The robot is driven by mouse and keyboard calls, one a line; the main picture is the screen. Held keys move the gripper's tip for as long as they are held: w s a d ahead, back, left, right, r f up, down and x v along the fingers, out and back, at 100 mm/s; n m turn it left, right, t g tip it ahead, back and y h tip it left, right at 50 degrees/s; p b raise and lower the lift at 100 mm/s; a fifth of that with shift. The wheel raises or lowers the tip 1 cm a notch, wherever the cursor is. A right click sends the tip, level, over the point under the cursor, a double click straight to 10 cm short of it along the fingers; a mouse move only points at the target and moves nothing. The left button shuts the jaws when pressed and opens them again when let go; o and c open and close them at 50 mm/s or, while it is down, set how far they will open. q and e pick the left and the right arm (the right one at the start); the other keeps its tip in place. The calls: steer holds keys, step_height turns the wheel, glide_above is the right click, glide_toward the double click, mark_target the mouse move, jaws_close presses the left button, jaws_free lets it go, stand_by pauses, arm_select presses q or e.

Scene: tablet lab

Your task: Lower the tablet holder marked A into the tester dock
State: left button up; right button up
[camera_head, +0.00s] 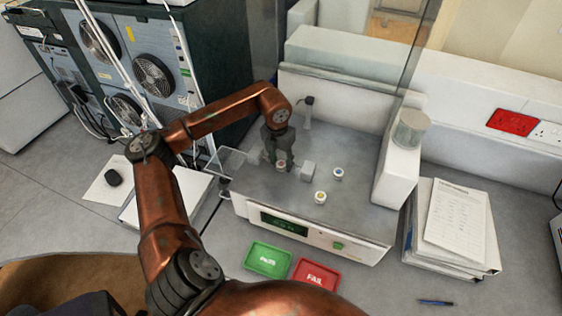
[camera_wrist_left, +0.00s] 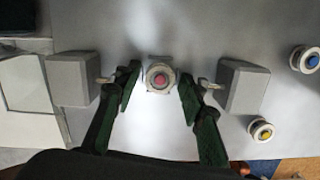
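A round white holder with a pink-red centre (camera_wrist_left: 160,78) sits between two grey blocks, the left block (camera_wrist_left: 73,79) and the right block (camera_wrist_left: 243,87), in the left wrist view. Each block has a small metal stub facing the holder. I cannot read a letter on it. My left gripper (camera_wrist_left: 160,82) is open, with one green finger on each side of the holder and a narrow gap to it. In the head view my left gripper (camera_head: 281,165) is low over the grey top of the tester (camera_head: 262,200). Whether the holder is fully seated is hidden. My right gripper is not in view.
A blue-centred holder (camera_head: 338,173) and a yellow-centred holder (camera_head: 320,197) stand on the tester top to the right. A green PASS tray (camera_head: 267,259) and a red FAIL tray (camera_head: 315,274) lie in front. A white tester housing (camera_head: 400,160) rises at the right.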

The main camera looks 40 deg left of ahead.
arm_select(q)
steer(key=shift+o, duration=0.7)
steer(key=shift+r, duration=0.15)
step_height(320, 180, up, 12)
steer(key=s, duration=0.1)
steer(key=shift+s+f, duration=0.2)
